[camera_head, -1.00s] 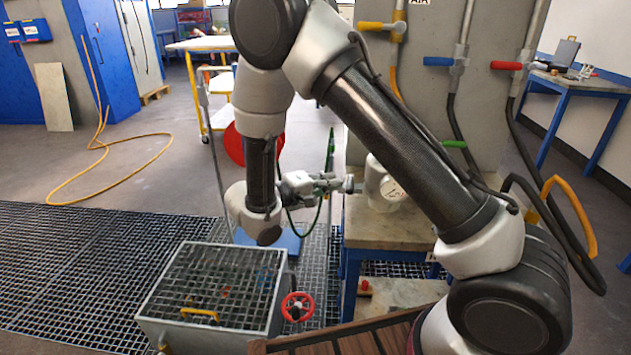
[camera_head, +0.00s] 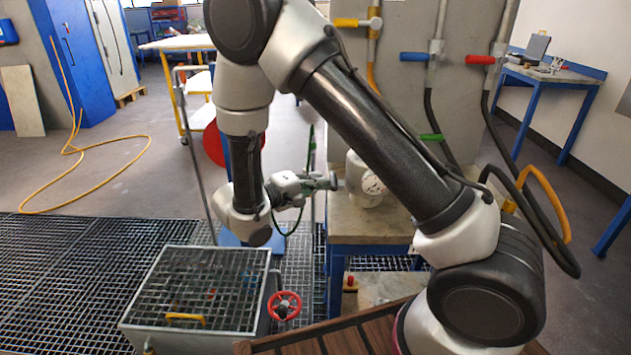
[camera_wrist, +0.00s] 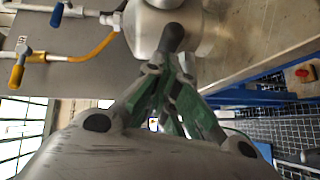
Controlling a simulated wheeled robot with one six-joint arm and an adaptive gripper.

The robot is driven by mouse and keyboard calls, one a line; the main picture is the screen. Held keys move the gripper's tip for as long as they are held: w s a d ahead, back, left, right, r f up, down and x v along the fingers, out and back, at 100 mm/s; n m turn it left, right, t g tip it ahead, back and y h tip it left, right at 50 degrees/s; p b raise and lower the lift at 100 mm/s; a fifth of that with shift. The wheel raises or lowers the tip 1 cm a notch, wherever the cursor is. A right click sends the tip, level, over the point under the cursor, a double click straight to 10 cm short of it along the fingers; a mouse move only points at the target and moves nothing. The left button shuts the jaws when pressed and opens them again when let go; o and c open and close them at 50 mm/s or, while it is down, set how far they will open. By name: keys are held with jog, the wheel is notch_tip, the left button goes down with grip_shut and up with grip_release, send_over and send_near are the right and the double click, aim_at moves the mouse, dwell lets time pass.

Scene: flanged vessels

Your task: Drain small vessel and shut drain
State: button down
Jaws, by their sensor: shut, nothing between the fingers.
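The small vessel (camera_head: 362,182) is a pale metal body with a round white gauge on its front, standing on the workbench (camera_head: 380,222). It also shows at the top of the wrist view (camera_wrist: 195,25), partly covered by my gripper. My gripper (camera_head: 332,182) is shut and empty, level with the vessel and just left of it in the head view. In the wrist view the green-sided fingers (camera_wrist: 172,58) meet in front of the vessel, with a dark rounded shape at their tip. I cannot tell whether they touch it. I cannot make out the vessel's drain valve.
A grated sump box (camera_head: 205,290) with a red handwheel (camera_head: 285,305) stands at the lower left. A wall panel behind the bench carries yellow (camera_head: 357,22), blue (camera_head: 415,57) and red (camera_head: 480,59) valve handles with hoses. A yellow hose (camera_head: 110,175) lies on the floor.

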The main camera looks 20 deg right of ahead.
jog(key=w+a+v, duration=0.1)
jog(key=w+v, duration=0.1)
jog(key=v, duration=1.1)
jog(key=s+d+n+g+y, duration=0.45)
jog(key=s+d+g, duration=0.3)
jog(key=s, duration=0.25)
jog(key=s+d+r+m+t+y, duration=0.2)
jog(key=s+d+r+m+y, duration=0.2)
jog(key=d+r, duration=0.5)
jog(key=s+d+r+m+t+y, duration=0.3)
jog(key=s+d+r+y, duration=0.3)
jog(key=s+d+r, duration=0.2)
jog(key=shift+s+d+r+m, duration=0.4)
jog(key=shift+d+r, duration=0.1)
jog(key=shift+d, duration=0.4)
jog(key=shift+y, duration=0.25)
